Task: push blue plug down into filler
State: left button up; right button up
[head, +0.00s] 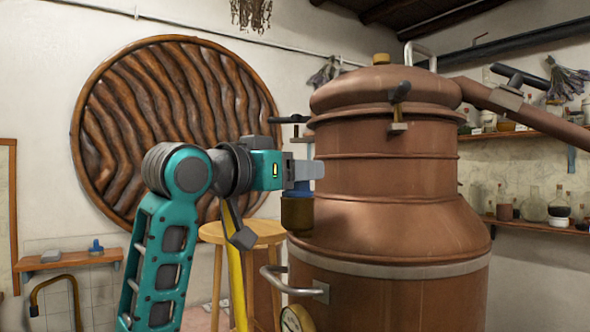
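My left gripper (314,170) is in front of the copper still (385,180), at the still's left shoulder. Its fingers point right and are seen from the side, so the gap between them does not show. A blue plug (299,192) shows just under the fingers, at the mouth of a dark brass cup-shaped filler (297,214). The fingers hide the plug's upper part. I cannot tell whether they grip it, touch it or only hover above it. My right gripper is not in view.
A metal handle (290,290) and a gauge (295,319) stick out of the still below the filler. A round wooden stool (242,233) stands behind my arm. A small shelf (70,261) at left holds a blue object (96,246). Shelves with flasks are at right.

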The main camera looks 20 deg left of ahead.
pick_arm(q)
jog(key=o, duration=0.5)
jog(key=shift+o, duration=0.2)
jog(key=shift+s, duration=0.1)
